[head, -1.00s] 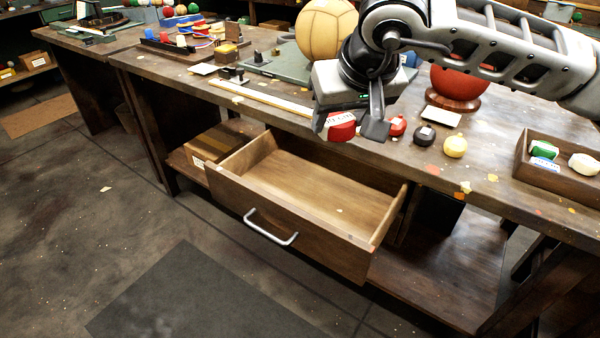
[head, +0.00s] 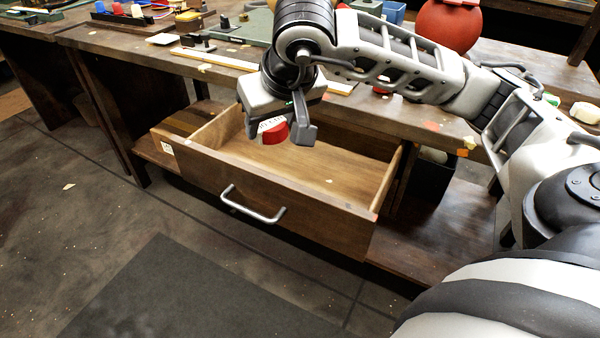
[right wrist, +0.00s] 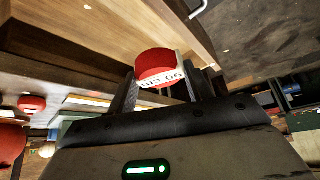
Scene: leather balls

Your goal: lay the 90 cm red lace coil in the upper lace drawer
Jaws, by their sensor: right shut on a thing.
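The red lace coil (head: 275,132) has a white label and is held between the fingers of my right gripper (head: 284,134). In the right wrist view the coil (right wrist: 156,64) sits between both fingers, and its label partly reads "90 cm". The gripper is shut on it, above the back left part of the open drawer (head: 275,212). The drawer is wooden with a metal handle (head: 253,205), and its visible floor is bare. The gripper hides part of the drawer's back. My left gripper is not in view.
The workbench top (head: 150,57) runs behind and above the drawer. A red ball (head: 447,28) stands on the bench at the back. A cardboard box (head: 185,124) sits left of the drawer on the lower shelf (head: 440,222). A dark mat (head: 160,290) lies on the floor.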

